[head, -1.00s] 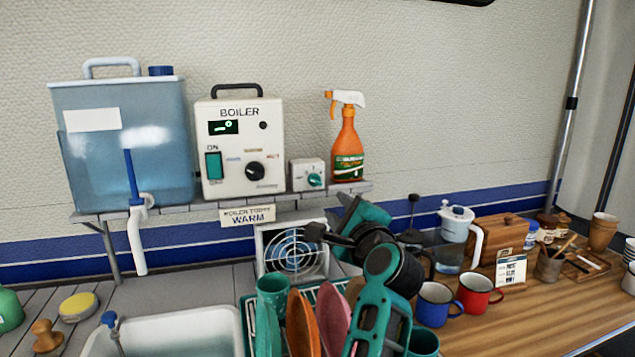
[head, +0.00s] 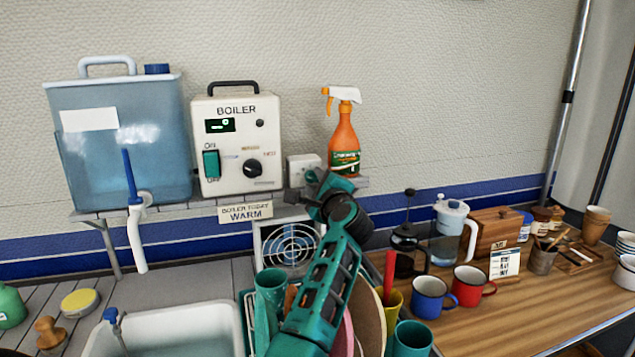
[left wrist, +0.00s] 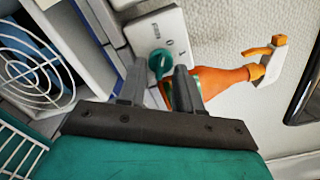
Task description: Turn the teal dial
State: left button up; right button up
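The teal dial (left wrist: 160,63) sits on a small white box, which shows in the left wrist view and, partly covered, in the head view (head: 302,166). In the head view my gripper hides the dial. My left gripper (head: 318,184) is just in front of the box, on the shelf's right part. In the left wrist view its two dark fingers (left wrist: 160,82) are apart, and the dial appears between their tips. I cannot tell whether they touch it. My right gripper is not in view.
The white boiler (head: 238,142) stands left of the box, and the orange spray bottle (head: 344,145) is close on its right. Below are a round fan (head: 289,247), a dish rack with plates and several mugs. A sink (head: 170,330) is at lower left.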

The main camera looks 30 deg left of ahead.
pick_arm(q)
grip_shut()
dwell(0.3)
jog(key=shift+f+m, duration=0.1)
jog(key=shift+m, duration=0.8)
jog(key=shift+m+b, duration=0.3)
jog(key=shift+m, duration=0.6)
jog(key=m, duration=0.4)
jog(key=shift+s+f, duration=0.1)
jog(key=shift+a+m, duration=0.1)
jog(key=shift+m, duration=2)
